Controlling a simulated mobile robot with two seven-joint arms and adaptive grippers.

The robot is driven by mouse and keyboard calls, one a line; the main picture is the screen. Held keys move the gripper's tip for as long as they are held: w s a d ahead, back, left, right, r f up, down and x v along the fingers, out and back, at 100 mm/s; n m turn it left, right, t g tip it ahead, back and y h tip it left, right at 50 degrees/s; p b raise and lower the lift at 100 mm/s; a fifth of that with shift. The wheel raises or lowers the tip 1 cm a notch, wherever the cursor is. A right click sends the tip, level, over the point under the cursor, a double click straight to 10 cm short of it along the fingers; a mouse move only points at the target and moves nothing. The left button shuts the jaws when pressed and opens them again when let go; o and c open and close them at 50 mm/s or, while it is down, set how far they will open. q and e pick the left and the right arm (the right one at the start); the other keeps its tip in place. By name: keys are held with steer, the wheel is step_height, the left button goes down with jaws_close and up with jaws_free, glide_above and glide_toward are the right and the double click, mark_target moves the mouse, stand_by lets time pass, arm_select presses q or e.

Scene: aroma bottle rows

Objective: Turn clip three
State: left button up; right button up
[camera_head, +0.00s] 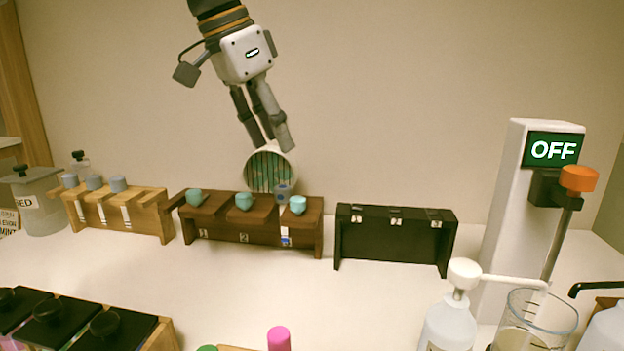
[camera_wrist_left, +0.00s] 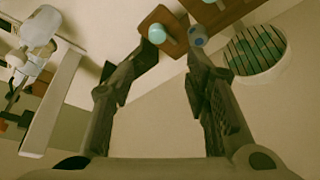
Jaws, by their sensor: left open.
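A dark brown wooden rack (camera_head: 262,238) stands mid-counter, with numbered places and teal knobs on top. The third place, at its right end, has a teal knob (camera_head: 298,205) and a blue-grey cap (camera_head: 282,189) beside it. A blue and white label shows below them. In the left wrist view a teal knob (camera_wrist_left: 157,33) and the blue-grey cap (camera_wrist_left: 197,39) lie just beyond the fingertips. My left gripper (camera_head: 268,143) is open and empty, pointing down above the rack's right half. It also shows in the left wrist view (camera_wrist_left: 172,58). My right gripper is out of view.
A round striped container (camera_head: 270,170) stands behind the rack, close below the left fingers. A black numbered rack (camera_head: 396,237) is to the right, a light wooden rack (camera_head: 150,212) to the left. A white dispenser reading OFF (camera_head: 510,190) stands far right.

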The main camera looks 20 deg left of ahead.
mark_target(297, 198)
arm_select(q)
steer(key=x, duration=1.1)
steer(key=shift+s, duration=0.35)
steer(key=shift+c, duration=0.4)
jaws_close()
